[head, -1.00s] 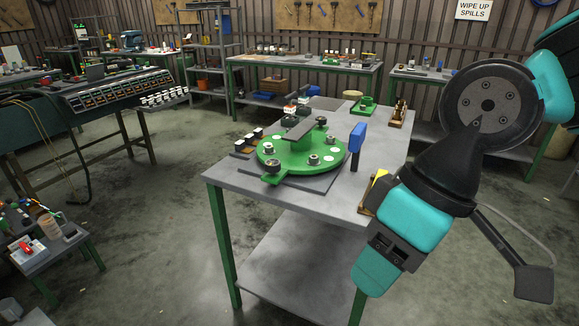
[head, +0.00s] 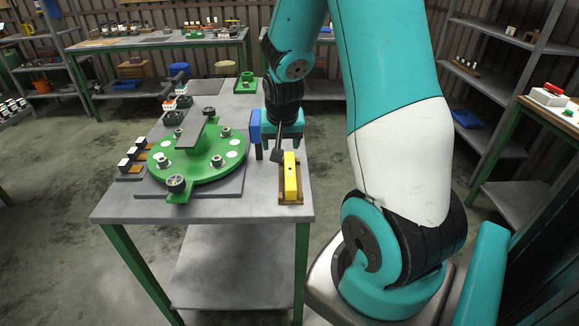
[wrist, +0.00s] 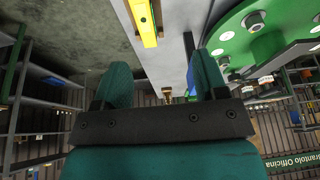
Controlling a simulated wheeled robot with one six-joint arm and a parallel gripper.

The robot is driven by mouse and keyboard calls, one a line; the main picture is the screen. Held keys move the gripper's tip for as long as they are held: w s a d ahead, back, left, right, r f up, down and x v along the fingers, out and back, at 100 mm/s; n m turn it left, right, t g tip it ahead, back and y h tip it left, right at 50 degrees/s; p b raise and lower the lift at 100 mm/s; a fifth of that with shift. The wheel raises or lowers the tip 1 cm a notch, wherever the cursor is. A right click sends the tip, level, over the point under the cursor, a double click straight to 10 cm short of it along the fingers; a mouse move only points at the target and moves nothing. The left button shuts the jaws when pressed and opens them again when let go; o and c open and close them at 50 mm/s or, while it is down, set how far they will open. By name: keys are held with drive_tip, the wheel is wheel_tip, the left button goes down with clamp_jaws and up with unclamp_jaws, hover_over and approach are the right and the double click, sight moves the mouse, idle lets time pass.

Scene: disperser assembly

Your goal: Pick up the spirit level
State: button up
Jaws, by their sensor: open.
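The yellow spirit level (head: 291,178) lies in a narrow wooden holder (head: 291,202) near the right front edge of the grey workbench. It also shows at the top of the wrist view (wrist: 146,24), beyond my fingertips and a little to the left. My gripper (wrist: 160,78) is open, with nothing between its two teal fingers. In the head view my teal gripper body is over the bench just behind the level, apart from it, and its fingertips are not clear there.
A green round fixture (head: 198,160) with metal fittings fills the bench to the left. A blue upright object (head: 256,128) stands close beside my gripper. Small black-and-white parts (head: 131,160) sit at the bench's left edge. Shelves (head: 500,85) stand at the right.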

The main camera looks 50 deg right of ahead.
drive_tip(key=d+f+m, duration=0.1)
drive_tip(key=d+f, duration=0.1)
drive_tip(key=d, duration=0.1)
drive_tip(key=p, duration=0.2)
approach(290, 169)
drive_tip(key=shift+h, duration=0.3)
drive_tip(key=x, duration=0.5)
drive_tip(key=shift+a+f, duration=0.15)
drive_tip(key=shift+a, duration=0.25)
drive_tip(key=shift+p+x, duration=1.2)
drive_tip(key=shift+x, duration=1.75)
drive_tip(key=c, duration=1.2)
